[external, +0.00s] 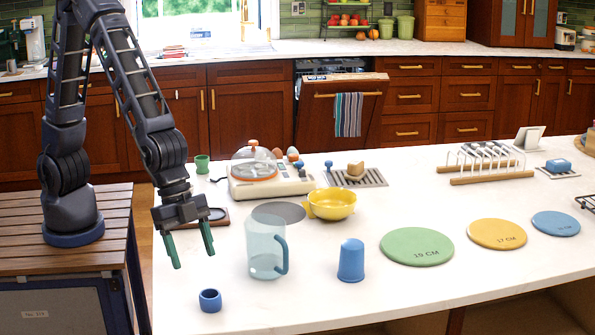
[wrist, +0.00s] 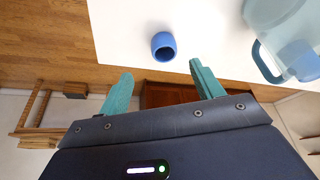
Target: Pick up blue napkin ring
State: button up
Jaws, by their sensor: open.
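The blue napkin ring (external: 210,300) stands upright on the white counter near its front left corner. In the wrist view the ring (wrist: 163,46) lies ahead of my fingertips, between their two lines, near the counter edge. My gripper (external: 190,258) has green fingers spread apart with nothing between them. It hangs above the counter's left edge, higher than the ring and apart from it. The gripper (wrist: 160,75) also shows open in the wrist view.
A clear pitcher with a blue handle (external: 265,248) stands right of the ring; it also shows in the wrist view (wrist: 285,40). A blue cup (external: 351,260), a yellow bowl (external: 332,204) and a green disc (external: 416,246) are farther right. The counter around the ring is clear.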

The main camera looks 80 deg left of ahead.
send_near(214, 310)
jog(key=shift+s+a+f, duration=0.3)
jog(key=shift+a+f, duration=0.3)
jog(key=shift+f, duration=0.15)
jog(key=shift+w+x, duration=0.2)
jog(key=shift+x, duration=1.25)
jog(key=shift+w+x, duration=0.25)
jog(key=shift+x, duration=1.2)
jog(key=shift+d+r, duration=0.1)
jog(key=c, duration=1)
